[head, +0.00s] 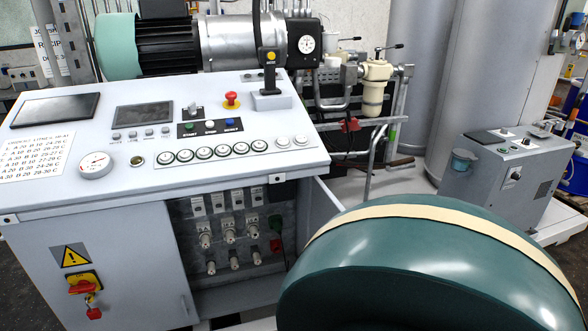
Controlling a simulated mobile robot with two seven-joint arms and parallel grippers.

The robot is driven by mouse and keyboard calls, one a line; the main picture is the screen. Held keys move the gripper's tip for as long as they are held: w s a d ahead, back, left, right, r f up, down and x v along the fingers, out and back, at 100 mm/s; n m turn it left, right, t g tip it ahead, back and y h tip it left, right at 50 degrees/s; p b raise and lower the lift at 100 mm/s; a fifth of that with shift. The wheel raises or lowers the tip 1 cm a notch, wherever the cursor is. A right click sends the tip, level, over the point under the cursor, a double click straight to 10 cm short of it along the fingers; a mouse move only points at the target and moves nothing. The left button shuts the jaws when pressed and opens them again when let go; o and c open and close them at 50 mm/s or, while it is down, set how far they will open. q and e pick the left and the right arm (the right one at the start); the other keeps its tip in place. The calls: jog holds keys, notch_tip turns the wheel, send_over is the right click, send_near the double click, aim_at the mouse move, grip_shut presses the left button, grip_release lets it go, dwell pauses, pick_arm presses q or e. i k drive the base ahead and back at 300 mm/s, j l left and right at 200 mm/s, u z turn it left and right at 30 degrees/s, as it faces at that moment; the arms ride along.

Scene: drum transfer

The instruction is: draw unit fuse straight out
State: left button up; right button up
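The control console has an open lower compartment (187,222) in its front. Inside, several pale cylindrical fuse-like parts sit in two rows on a dark panel, including an upper one (228,236) and a lower one (234,262). White switch-like blocks (218,201) sit above them. I cannot tell which part is the unit fuse. A green part (275,222) and a red part (276,245) are at the panel's right side. Neither of my grippers is in view.
The open compartment door (317,216) stands at the right. A large green drum-like body with a cream band (420,211) fills the lower right foreground, close to the door. A red-yellow switch (84,285) is on the left door. A grey cabinet (500,185) stands far right.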

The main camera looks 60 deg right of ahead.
aim_at(252, 229)
jog(key=i+l+z, duration=0.15)
jog(key=z, duration=0.35)
jog(key=i+z, duration=0.65)
jog(key=z, duration=0.3)
jog(key=i+z, duration=0.1)
jog(key=i, duration=0.6)
